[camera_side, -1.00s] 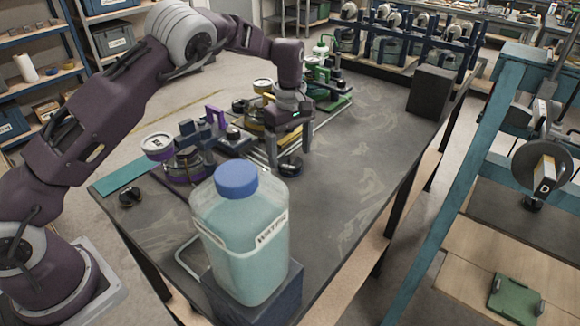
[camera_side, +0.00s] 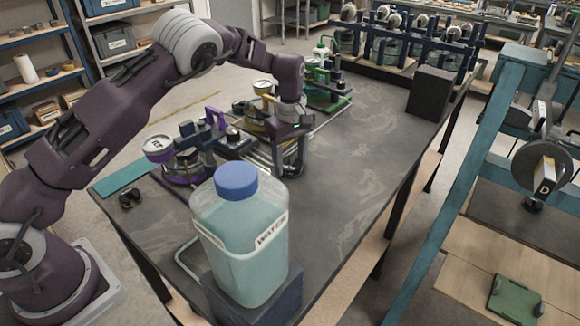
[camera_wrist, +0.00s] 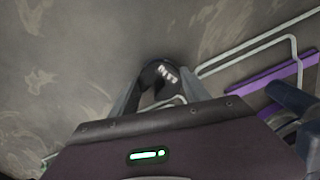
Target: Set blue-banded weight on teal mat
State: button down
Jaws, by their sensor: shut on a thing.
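My gripper (camera_side: 288,173) points down at the bench top, to the right of the purple lever frame. Its fingers are shut on a dark round weight (camera_wrist: 160,76) with white lettering, seen between them in the wrist view. No blue band shows on it, so I cannot tell its band colour. In the side view the fingers mostly hide it. The teal mat (camera_side: 122,178) lies flat at the bench's left edge, well left of my gripper. Its visible part is bare.
A small dark object (camera_side: 130,198) lies just in front of the mat. The purple frame (camera_side: 185,158) stands between mat and gripper, with yellow and green frames behind. A large water bottle (camera_side: 240,240) stands at the front.

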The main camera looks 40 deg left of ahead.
jog(key=shift+r, duration=0.1)
notch_tip(320, 180, up, 10)
jog(key=s+a+r+n, duration=0.1)
jog(key=s+a+r, duration=0.1)
jog(key=a, duration=0.6)
jog(key=s+a+r+n, duration=0.1)
jog(key=s+a+r, duration=0.1)
jog(key=a, duration=0.6)
jog(key=n, duration=1.1)
send_over(116, 181)
notch_tip(116, 181, down, 3)
notch_tip(116, 181, down, 10)
jog(key=shift+f, duration=0.25)
jog(key=shift+f+n, duration=0.1)
jog(key=shift+n, duration=0.2)
